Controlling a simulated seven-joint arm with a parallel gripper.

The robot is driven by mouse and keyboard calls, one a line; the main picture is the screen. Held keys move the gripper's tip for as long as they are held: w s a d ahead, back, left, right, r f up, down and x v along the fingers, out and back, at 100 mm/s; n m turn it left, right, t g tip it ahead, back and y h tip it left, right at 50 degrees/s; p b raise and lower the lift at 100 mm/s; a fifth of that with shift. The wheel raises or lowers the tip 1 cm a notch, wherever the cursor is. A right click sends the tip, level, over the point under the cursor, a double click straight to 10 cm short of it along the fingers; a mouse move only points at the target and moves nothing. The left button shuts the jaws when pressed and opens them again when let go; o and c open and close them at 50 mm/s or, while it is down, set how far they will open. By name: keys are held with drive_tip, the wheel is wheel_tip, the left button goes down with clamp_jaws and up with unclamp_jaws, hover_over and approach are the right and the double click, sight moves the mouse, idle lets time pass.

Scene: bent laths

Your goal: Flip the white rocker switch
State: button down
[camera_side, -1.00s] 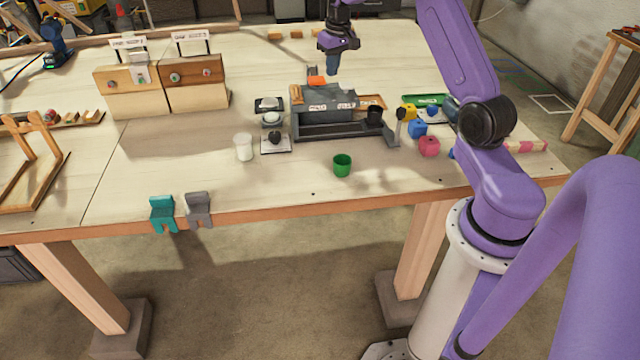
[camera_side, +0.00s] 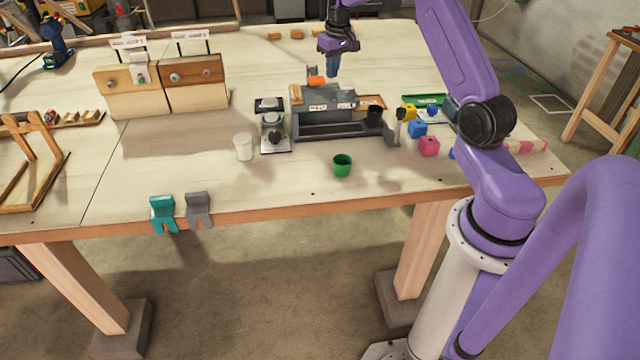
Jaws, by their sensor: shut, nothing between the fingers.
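A small white block (camera_side: 141,71), which looks like the rocker switch, is on the left wooden panel box (camera_side: 117,83) at the back left. It is too small to tell which way it is tipped. My gripper (camera_side: 332,73) points down at the back middle, well to the right of the white block and apart from it. It is shut and empty. In the picture its tips are just above a grey bench unit (camera_side: 325,105) with an orange part (camera_side: 317,81); I cannot tell the height between them.
A second wooden panel box (camera_side: 194,82) adjoins the first. A small black-and-white device (camera_side: 272,120), a white cup (camera_side: 243,147) and a green cup (camera_side: 342,165) stand mid-table. Coloured blocks (camera_side: 417,129) lie to the right. Teal (camera_side: 162,212) and grey (camera_side: 198,208) pieces sit at the front edge.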

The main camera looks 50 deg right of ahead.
drive_tip(key=shift+f, duration=1.5)
idle(0.8)
drive_tip(key=shift+r, duration=3.55)
